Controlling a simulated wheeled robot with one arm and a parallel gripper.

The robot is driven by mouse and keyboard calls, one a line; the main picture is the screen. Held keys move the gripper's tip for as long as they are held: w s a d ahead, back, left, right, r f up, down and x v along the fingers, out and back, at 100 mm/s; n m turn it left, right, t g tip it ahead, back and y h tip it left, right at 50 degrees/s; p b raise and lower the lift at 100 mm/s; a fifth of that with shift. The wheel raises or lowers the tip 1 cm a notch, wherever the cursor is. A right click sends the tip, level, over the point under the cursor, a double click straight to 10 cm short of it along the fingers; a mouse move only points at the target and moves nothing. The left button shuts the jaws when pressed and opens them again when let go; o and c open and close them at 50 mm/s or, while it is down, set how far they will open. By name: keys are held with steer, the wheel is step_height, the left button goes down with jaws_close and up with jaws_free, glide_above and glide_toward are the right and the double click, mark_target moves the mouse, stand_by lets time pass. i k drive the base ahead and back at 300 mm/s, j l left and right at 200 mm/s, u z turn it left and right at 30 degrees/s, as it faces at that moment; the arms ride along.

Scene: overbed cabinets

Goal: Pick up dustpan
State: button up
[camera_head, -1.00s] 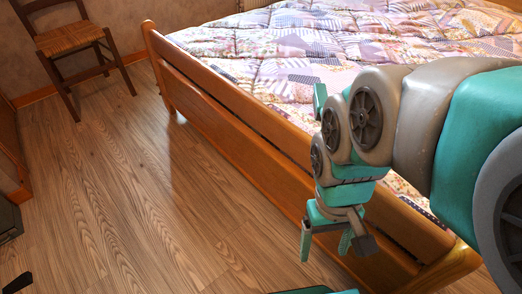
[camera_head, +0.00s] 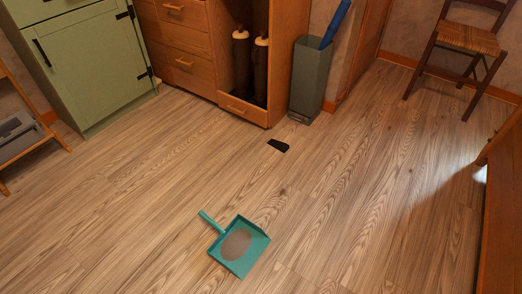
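A teal dustpan (camera_head: 249,263) lies on the wooden floor in the lower middle of the head view. Its short handle (camera_head: 211,221) points to the upper left. A round brownish patch (camera_head: 236,244) shows on its pan; I cannot tell what it is. My gripper and arm are not in the current view, so the gripper's place relative to the dustpan does not show.
A small black object (camera_head: 278,146) lies on the floor beyond the dustpan. A green cabinet (camera_head: 85,62), a wooden cabinet (camera_head: 183,50), a grey bin (camera_head: 313,80) and a chair (camera_head: 466,38) stand at the back. The bed's wooden side (camera_head: 501,215) is at right. Floor around the dustpan is clear.

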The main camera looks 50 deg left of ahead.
mark_target(237, 247)
steer(key=u, duration=6.15)
steer(key=k+z, duration=0.1)
steer(key=z, duration=3.4)
steer(key=i+l+z, duration=0.2)
steer(key=l, duration=0.15)
